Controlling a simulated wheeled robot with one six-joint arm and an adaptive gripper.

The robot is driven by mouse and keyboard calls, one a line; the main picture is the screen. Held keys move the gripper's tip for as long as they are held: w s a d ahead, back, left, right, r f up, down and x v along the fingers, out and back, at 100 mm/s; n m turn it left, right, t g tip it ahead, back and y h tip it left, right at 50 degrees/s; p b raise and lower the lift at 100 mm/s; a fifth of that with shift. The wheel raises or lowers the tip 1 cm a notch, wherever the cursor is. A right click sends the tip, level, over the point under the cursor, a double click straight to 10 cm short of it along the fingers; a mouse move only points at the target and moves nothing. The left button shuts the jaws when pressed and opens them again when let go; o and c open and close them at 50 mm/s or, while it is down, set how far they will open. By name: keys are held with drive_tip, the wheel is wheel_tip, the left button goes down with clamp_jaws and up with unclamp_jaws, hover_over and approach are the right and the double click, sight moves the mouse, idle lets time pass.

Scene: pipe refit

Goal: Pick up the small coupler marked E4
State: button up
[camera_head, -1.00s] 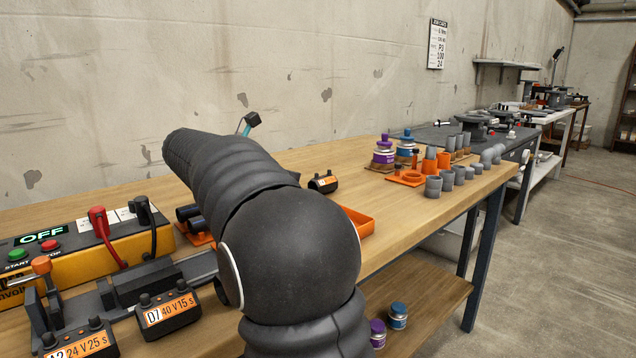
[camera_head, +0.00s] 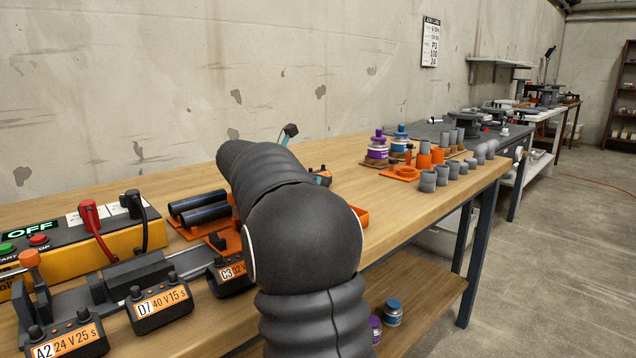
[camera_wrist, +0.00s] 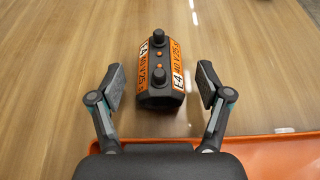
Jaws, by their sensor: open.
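The small coupler marked E4 (camera_wrist: 161,75) is a dark box with orange labels and two black knobs. In the wrist view it lies on the wooden tabletop ahead of my palm. My gripper (camera_wrist: 161,88) is open, with one finger on each side of the coupler and a visible gap on both sides. In the head view my arm hides most of the gripper and the coupler. A small dark and orange piece of it (camera_head: 324,173) shows just behind my arm.
An orange tray (camera_wrist: 275,155) lies under my palm's near side. Couplers D7 (camera_head: 160,306), A2 (camera_head: 66,337) and the partly hidden C3 (camera_head: 228,277) stand at the left by the yellow OFF unit (camera_head: 130,240). Grey fittings (camera_head: 428,181) and bottles (camera_head: 377,150) stand at the right.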

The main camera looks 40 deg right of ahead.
drive_tip(key=shift+d+f, duration=0.25)
drive_tip(key=shift+d, duration=0.45)
drive_tip(key=c, duration=1.2)
drive_tip(key=shift+r, duration=0.1)
drive_tip(key=shift+c, duration=0.2)
